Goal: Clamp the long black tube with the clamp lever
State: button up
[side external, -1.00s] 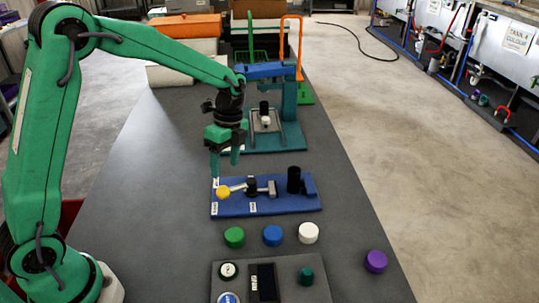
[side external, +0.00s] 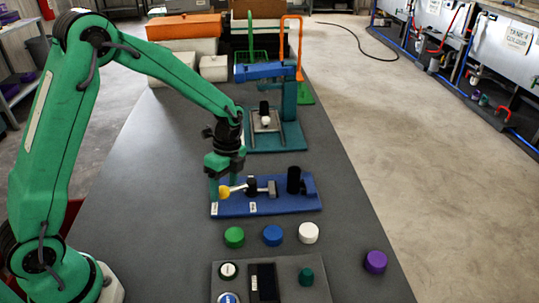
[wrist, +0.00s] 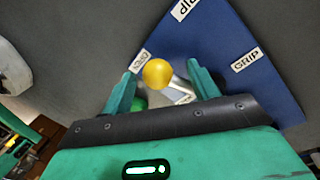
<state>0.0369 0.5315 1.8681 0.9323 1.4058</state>
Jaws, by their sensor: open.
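The clamp lever (side external: 236,188) is a silver bar ending in a yellow ball knob (wrist: 157,73). It lies low to the left on the blue base plate (side external: 225,209). A black upright tube (side external: 294,181) stands at the plate's right end, apart from the lever's dark pivot. My gripper (side external: 222,190) is down at the lever's yellow end. In the wrist view, my open gripper (wrist: 164,84) has its green fingers on either side of the knob, with gaps visible. The tube is out of the wrist view.
Green (side external: 234,237), blue (side external: 273,235) and white (side external: 308,233) caps lie in front of the plate, with a purple cap (side external: 375,262) farther right. A grey panel (side external: 235,270) is at the front. A teal press-like stand (side external: 290,130) stands behind the plate.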

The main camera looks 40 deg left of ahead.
jog(key=shift+f, duration=0.3)
jog(key=shift+c, duration=0.4)
grip_shut()
jog(key=shift+d, duration=0.1)
